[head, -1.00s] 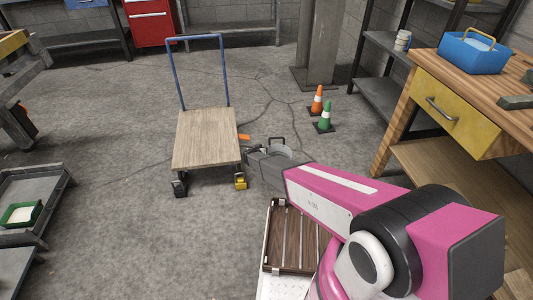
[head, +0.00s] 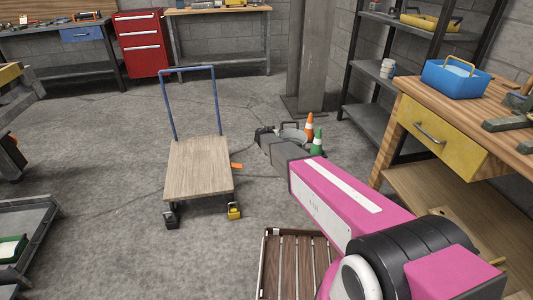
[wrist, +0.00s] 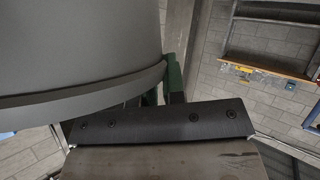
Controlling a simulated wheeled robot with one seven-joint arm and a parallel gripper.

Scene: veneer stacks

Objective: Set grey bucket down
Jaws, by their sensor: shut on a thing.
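In the wrist view the bucket's curved grey wall and lower band (wrist: 80,50) fill the upper left, close to my gripper. The bucket looks upright. I cannot tell from these frames how high its base is above the floor.
A flat wooden cart (head: 200,168) with a blue handle stands left of the bucket. A workbench (head: 440,130) with a blue toolbox (head: 461,80) is at right.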

